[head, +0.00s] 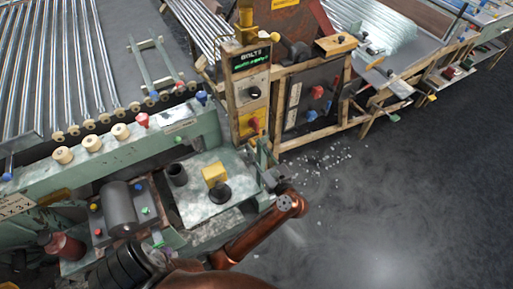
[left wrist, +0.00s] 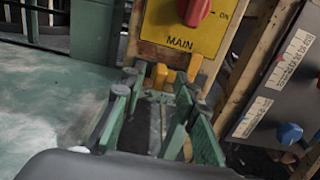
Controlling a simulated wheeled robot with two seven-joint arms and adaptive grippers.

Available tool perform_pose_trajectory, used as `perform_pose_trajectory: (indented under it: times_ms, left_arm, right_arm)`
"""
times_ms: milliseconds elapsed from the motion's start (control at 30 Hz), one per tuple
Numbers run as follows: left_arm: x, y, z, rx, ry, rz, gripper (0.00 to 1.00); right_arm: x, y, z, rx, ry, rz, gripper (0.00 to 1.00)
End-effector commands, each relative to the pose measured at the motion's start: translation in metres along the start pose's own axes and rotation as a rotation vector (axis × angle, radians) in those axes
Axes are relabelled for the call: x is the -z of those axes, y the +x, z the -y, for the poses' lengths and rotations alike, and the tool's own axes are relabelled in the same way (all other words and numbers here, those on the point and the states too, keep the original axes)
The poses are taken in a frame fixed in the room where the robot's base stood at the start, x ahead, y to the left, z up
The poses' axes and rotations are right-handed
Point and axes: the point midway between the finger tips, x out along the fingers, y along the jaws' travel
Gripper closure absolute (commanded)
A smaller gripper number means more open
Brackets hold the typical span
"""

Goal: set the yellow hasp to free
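The yellow main switch panel (head: 253,123) with a red knob stands on a wooden-framed post. In the left wrist view this panel (left wrist: 185,28) reads MAIN, and its red knob points toward ON. Small yellow pieces (left wrist: 160,76) sit just below it, between and beside my fingertips; I take them for the hasp, but its position is unclear. My left gripper (head: 264,163), with green fingers, is at the foot of the post. In the left wrist view the gripper (left wrist: 157,95) has its fingers apart, with a gap between them. Contact cannot be told. My right gripper is not in view.
A dark panel (head: 312,98) with red and blue knobs is right of the post. Scattered fragments (head: 325,160) lie on the open floor.

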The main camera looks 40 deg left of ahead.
Motion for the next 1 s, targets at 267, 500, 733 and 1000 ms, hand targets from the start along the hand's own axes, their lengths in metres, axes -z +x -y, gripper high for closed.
perform_pose_trajectory:
  times_ms: [267,500,733,1000]
  left_arm:
    - [-0.0003,0.0011,0.0002,0.0,0.0,0.0,0.73]
    - [-0.0002,0.001,0.0001,0.0,0.0,0.0,0.9]
    - [-0.0001,0.0008,0.0004,0.001,0.0,0.0,1.0]
    - [0.0,0.0005,0.0007,0.002,0.0,0.0,1.0]
  right_arm:
    - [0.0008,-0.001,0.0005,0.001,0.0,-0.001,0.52]
    - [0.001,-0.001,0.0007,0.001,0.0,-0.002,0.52]
    - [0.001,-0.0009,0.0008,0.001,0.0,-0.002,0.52]
    - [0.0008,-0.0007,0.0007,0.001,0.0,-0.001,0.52]
